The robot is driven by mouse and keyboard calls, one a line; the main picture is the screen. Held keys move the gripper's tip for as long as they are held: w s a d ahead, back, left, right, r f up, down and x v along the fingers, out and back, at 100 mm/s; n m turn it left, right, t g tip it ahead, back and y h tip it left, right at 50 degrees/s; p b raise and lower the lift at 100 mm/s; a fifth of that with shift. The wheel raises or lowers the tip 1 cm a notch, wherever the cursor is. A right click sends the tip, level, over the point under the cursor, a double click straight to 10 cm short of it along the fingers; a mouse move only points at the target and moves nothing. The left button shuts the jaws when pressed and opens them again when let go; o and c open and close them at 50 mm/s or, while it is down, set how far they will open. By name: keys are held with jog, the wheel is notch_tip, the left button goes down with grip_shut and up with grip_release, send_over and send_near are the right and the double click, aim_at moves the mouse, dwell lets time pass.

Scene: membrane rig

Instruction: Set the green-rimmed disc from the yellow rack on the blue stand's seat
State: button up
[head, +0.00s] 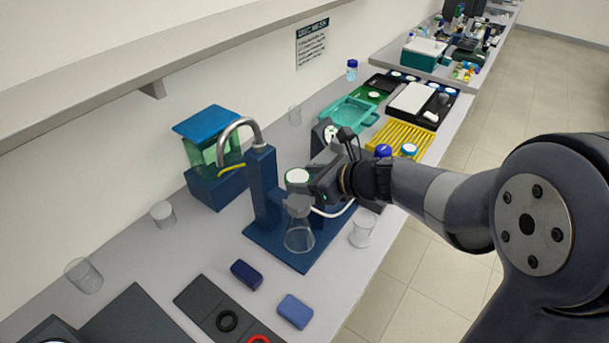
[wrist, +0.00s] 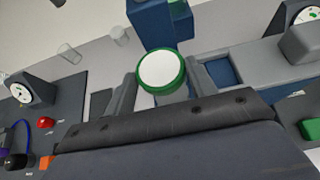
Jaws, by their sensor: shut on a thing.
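The green-rimmed disc (head: 297,175) has a white face and lies roughly level. My gripper (head: 304,181) is shut on it; in the wrist view the disc (wrist: 161,71) sits between the two fingers (wrist: 162,84). The blue stand (head: 263,195) has an upright column, a curved grey pipe and a flat base. A grey seat (head: 298,204) tops a clear flask on this base, right below the disc. I cannot tell whether disc and seat touch. The yellow rack (head: 402,141) is farther back, with blue-topped round pieces at its near edge.
A clear beaker (head: 362,230) stands right of the flask. A blue-lidded green box (head: 208,150) is behind the stand at left. Two blue blocks (head: 294,311) and a dark tray (head: 222,312) lie in front. A shelf (head: 150,60) overhangs the bench at upper left.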

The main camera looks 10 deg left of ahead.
aim_at(309, 205)
jog(key=shift+f+b, duration=2.45)
jog(key=shift+f, duration=0.5)
jog(key=shift+f, duration=0.15)
jog(key=o, duration=1)
jog(key=shift+s, duration=0.1)
jog(key=shift+o, duration=0.3)
jog(key=shift+d+r, duration=0.15)
jog(key=shift+r, duration=0.1)
jog(key=v, duration=1)
jog(key=shift+s+b, duration=0.2)
jog(key=shift+b, duration=0.1)
